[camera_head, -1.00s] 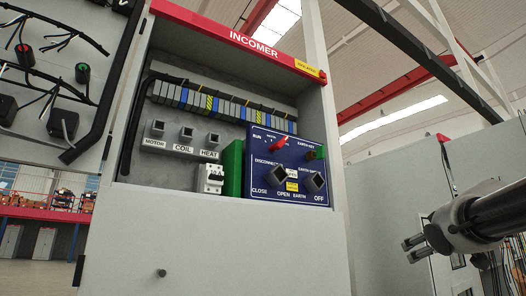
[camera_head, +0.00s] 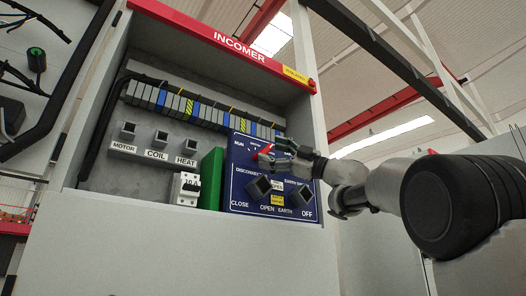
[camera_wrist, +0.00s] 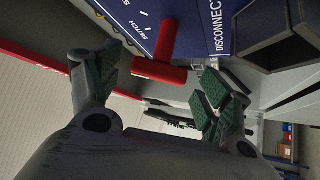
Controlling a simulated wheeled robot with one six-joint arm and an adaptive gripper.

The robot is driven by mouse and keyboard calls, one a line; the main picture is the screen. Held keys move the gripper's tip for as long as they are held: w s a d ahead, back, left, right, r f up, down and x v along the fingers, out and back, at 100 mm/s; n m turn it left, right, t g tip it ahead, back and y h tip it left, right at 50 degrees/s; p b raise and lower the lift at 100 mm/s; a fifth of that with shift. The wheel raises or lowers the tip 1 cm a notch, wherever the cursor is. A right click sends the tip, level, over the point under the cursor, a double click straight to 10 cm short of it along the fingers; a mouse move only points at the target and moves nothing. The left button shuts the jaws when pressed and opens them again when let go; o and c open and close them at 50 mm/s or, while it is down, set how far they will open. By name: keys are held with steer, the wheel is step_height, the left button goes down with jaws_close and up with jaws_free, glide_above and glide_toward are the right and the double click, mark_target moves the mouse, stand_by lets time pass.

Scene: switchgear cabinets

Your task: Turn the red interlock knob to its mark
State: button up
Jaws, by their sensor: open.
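The red interlock knob (camera_head: 264,152) is on the upper part of the blue panel (camera_head: 236,190), near the RUN label, partly covered by my gripper in the head view. In the wrist view the red knob (camera_wrist: 160,68) shows as a bar with a stem, in the gap between the fingertips. My gripper (camera_head: 270,158) is at the knob, coming from the right. In the wrist view my gripper (camera_wrist: 158,78) is open, with one green-padded finger on each side of the knob. I cannot tell whether either finger touches it. The knob's mark cannot be made out.
Two black square knobs (camera_head: 259,187) (camera_head: 301,196) sit below on the panel. A green block (camera_head: 209,180) and a white breaker (camera_head: 186,188) stand left of it. Terminal blocks (camera_head: 190,108) run above. The cabinet's right wall is close to my arm.

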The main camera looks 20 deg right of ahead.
steer(key=shift+x, duration=1.5)
steer(key=c, duration=1)
steer(key=shift+c, duration=0.2)
steer(key=shift+n, duration=0.4)
steer(key=n+g+h, duration=0.1)
steer(key=n+g, duration=0.2)
steer(key=shift+n, duration=0.3)
steer(key=shift+f+n+g+h, duration=0.15)
steer(key=shift+n+g+h, duration=0.8)
steer(key=shift+n, duration=0.45)
